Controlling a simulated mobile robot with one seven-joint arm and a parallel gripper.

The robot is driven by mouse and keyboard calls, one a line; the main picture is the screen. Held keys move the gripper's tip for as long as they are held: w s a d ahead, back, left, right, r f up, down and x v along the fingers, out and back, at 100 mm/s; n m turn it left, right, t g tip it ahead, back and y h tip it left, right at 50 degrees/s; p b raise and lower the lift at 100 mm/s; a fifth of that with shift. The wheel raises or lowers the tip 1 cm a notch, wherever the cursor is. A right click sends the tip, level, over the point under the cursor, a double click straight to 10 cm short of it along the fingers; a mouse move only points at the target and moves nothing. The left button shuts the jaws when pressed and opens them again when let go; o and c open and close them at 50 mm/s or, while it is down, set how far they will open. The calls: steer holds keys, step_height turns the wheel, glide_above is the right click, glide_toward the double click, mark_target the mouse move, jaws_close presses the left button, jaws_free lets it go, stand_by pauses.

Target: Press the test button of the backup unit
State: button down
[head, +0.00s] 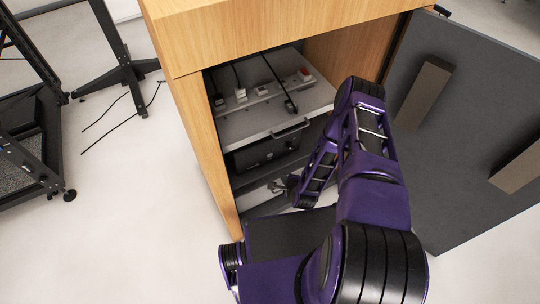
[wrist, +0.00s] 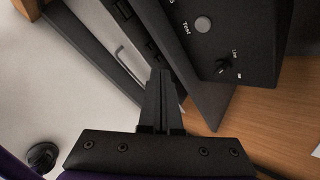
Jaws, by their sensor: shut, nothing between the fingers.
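The backup unit (wrist: 255,40) is a black box at the upper right of the wrist view. Its round grey test button (wrist: 203,25) sits beside the word "Test", with a small black switch (wrist: 224,64) on the same face. In the head view the dark unit (head: 262,152) sits inside the wooden cabinet, below the shelf. My gripper (wrist: 160,75) is shut and empty. Its fingertips appear below and left of the button in the wrist view, with a gap in the picture between them. In the head view the gripper (head: 284,187) is low in the cabinet opening, partly hidden by my arm.
The wooden cabinet (head: 195,130) stands open, its dark door (head: 470,120) swung out to the right. A shelf (head: 240,125) above the unit carries a power strip (head: 262,94) with plugs and cables.

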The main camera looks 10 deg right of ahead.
steer(key=w+a, duration=0.2)
steer(key=w, duration=0.6)
steer(key=shift+w+a+b, duration=0.15)
steer(key=shift+a+b, duration=0.2)
steer(key=shift+b, duration=0.05)
steer(key=shift+w, duration=0.1)
stand_by(1.6)
steer(key=shift+w+a, duration=0.1)
steer(key=shift+w, duration=0.2)
steer(key=shift+w+a, duration=0.15)
steer(key=shift+w, duration=0.2)
stand_by(0.9)
steer(key=shift+s, duration=0.15)
steer(key=shift+s+d, duration=0.25)
steer(key=shift+s, duration=0.35)
steer(key=shift+s+d+p, duration=0.2)
steer(key=shift+s+d, duration=0.05)
steer(key=shift+s, duration=0.55)
steer(key=shift+s+d+p, duration=0.25)
steer(key=shift+s, duration=0.55)
steer(key=shift+s+d+p, duration=0.2)
steer(key=shift+s+d, duration=0.05)
steer(key=shift+s, duration=0.55)
